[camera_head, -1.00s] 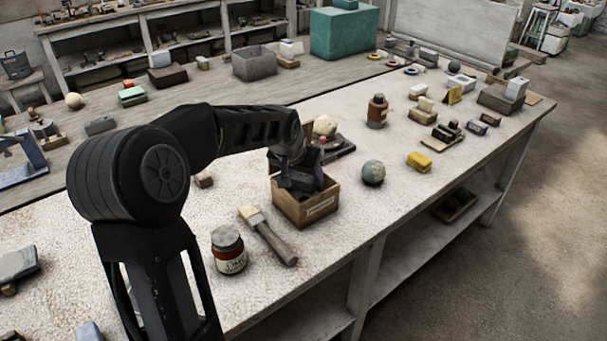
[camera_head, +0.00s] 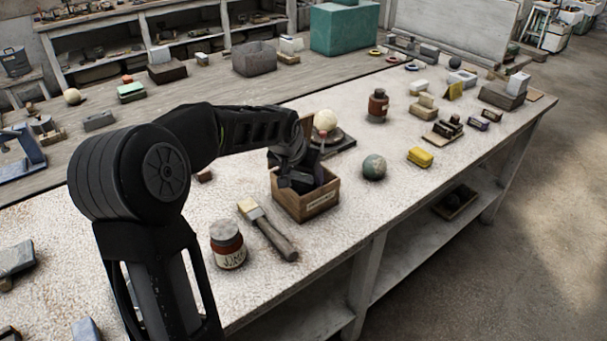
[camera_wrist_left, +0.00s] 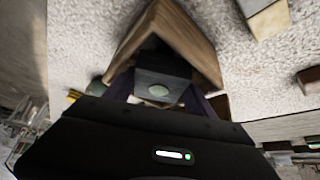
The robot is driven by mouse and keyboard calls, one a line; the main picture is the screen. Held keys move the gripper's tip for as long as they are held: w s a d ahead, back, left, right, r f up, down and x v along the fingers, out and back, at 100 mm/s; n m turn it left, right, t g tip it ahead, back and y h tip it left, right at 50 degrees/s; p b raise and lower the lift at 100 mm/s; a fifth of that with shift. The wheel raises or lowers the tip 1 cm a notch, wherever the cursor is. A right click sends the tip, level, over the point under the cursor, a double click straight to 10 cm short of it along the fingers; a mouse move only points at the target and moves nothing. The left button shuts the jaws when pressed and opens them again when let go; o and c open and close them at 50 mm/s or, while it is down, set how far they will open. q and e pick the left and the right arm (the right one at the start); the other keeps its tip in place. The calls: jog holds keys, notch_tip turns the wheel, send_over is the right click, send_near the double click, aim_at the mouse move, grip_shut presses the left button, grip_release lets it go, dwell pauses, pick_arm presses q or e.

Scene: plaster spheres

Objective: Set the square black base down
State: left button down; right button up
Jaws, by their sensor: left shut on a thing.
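My left gripper (camera_head: 296,182) reaches down into a small open wooden box (camera_head: 308,207) on the pale worktable. It is shut on a dark block, which I take to be the square black base (camera_wrist_left: 160,78). In the left wrist view the base's face is dark grey with a pale round spot, between the dark fingers and inside the box walls (camera_wrist_left: 172,30). In the head view the hand largely hides it, and I cannot tell whether it touches the box floor. My right gripper is not in view.
A yellow block (camera_head: 420,157) and a brown bottle (camera_head: 378,106) are farther right.

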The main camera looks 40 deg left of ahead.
pick_arm(q)
jog(key=shift+f+b, duration=0.45)
jog(key=shift+f, duration=0.1)
jog(key=shift+c, duration=1.6)
grip_release()
jog(key=shift+o, duration=0.4)
jog(key=shift+f, duration=0.15)
jog(key=shift+d, duration=0.15)
jog(key=shift+w+r+p, duration=0.1)
jog(key=shift+r+p, duration=0.35)
jog(key=shift+r, duration=0.15)
jog(key=shift+d+r+p, duration=0.15)
jog(key=shift+r+p, duration=0.4)
jog(key=shift+r, duration=0.4)
jog(key=shift+r+p, duration=0.3)
jog(key=shift+r, duration=0.3)
